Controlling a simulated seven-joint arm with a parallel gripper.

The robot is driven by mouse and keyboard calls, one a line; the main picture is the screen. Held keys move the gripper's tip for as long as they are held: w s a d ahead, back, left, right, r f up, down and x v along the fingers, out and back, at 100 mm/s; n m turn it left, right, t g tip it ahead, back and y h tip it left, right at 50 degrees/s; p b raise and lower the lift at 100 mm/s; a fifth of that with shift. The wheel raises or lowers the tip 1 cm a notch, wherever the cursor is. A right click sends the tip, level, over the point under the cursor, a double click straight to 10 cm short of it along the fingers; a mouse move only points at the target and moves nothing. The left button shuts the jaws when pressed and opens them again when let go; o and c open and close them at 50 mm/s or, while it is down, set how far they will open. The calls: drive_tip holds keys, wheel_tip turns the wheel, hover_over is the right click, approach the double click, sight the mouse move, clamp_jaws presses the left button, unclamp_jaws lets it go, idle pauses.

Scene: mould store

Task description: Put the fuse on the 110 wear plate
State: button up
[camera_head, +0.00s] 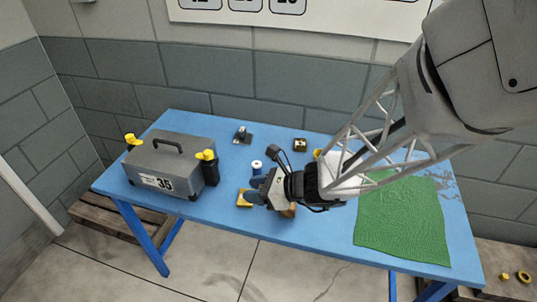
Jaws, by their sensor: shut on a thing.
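My gripper (257,190) is over the front middle of the blue table, its fingers pointing left. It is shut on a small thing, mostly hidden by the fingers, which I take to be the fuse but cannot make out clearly. A yellow plate (242,199) lies under and left of the fingertips, partly covered by them. A tan-yellow piece (289,211) shows partly behind my gripper's body. No number is readable on either, so I cannot tell which is the 110 wear plate. Contact with the yellow plate cannot be told.
A grey toolbox (172,162) marked 35 stands on the table (200,228) at left, beside yellow-topped black items (209,168). A white-topped cylinder (256,164), a dark fitting (242,135) and a black-and-yellow block (300,145) stand behind my gripper. A green mat (405,222) covers the right.

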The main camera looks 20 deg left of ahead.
drive_tip(key=shift+s+d+f, duration=0.25)
drive_tip(key=shift+s+d, duration=0.4)
drive_tip(key=shift+s, duration=0.25)
wheel_tip(320, 180, down, 8)
drive_tip(key=shift+w+a+r, duration=0.1)
drive_tip(key=shift+a, duration=0.05)
hover_over(242, 202)
drive_tip(key=w+a, duration=0.1)
drive_tip(key=w, duration=0.2)
drive_tip(key=shift+s+a+f, duration=0.15)
drive_tip(key=shift+s+f, duration=0.1)
drive_tip(key=shift+f, duration=0.5)
drive_tip(key=shift+f, duration=0.15)
drive_tip(key=shift+f, duration=1.65)
drive_tip(key=shift+f, duration=0.1)
drive_tip(key=o, duration=0.9)
